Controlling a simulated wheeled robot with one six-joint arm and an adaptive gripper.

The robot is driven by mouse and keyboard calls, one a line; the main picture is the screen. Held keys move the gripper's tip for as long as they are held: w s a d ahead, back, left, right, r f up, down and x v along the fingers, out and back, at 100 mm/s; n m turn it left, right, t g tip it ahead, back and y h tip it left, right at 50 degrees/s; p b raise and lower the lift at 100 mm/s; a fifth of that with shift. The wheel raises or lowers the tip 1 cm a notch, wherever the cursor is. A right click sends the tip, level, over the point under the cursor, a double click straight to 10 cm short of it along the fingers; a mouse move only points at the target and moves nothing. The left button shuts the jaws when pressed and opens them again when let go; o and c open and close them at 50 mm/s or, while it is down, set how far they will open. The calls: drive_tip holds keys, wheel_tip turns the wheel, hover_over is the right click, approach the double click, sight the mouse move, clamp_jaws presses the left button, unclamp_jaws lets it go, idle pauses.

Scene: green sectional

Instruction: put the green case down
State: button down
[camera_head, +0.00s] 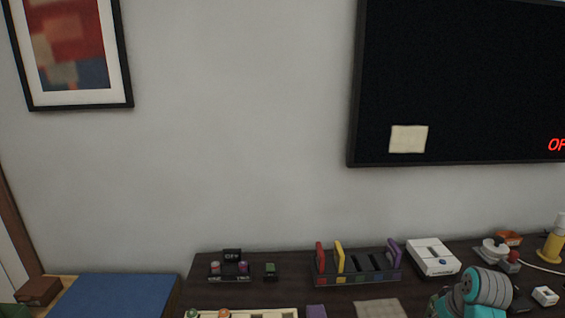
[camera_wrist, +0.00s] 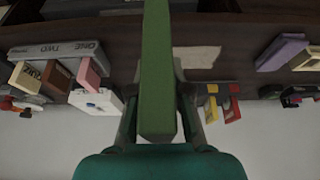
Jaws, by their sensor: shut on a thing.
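The green case (camera_wrist: 157,70) is a long, narrow green slab in the middle of the wrist view. My gripper (camera_wrist: 158,100) is shut on it, with a finger on each side. The case hides part of the table behind it, and I cannot tell its gap from the table. In the head view only teal parts of my arm show at the lower right; the fingers and the held case are not clear there. A dark slotted rack (camera_head: 330,278) stands against the wall with a red case (camera_head: 320,256), a yellow case (camera_head: 340,257) and a purple case (camera_head: 393,253); its middle slots look empty.
A beige mat (camera_head: 380,308) lies in front of the rack. A white box (camera_head: 432,257) sits to its right, a small dark tray (camera_head: 230,275) to its left. A grey holder (camera_wrist: 62,50) with blocks shows in the wrist view. Dark tabletop near the mat is partly bare.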

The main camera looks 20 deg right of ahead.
drive_tip(key=a+f+n, duration=0.1)
drive_tip(key=a+f, duration=0.7)
drive_tip(key=a, duration=0.3)
drive_tip(key=w+a+f+n, duration=0.1)
drive_tip(key=a+f, duration=0.7)
drive_tip(key=a, duration=0.4)
drive_tip(key=w+a+f+y, duration=0.1)
drive_tip(key=a+f, duration=0.8)
drive_tip(key=a, duration=0.3)
drive_tip(key=shift+w+a+n, duration=0.15)
drive_tip(key=shift+w+n, duration=0.05)
drive_tip(key=shift+n, duration=0.2)
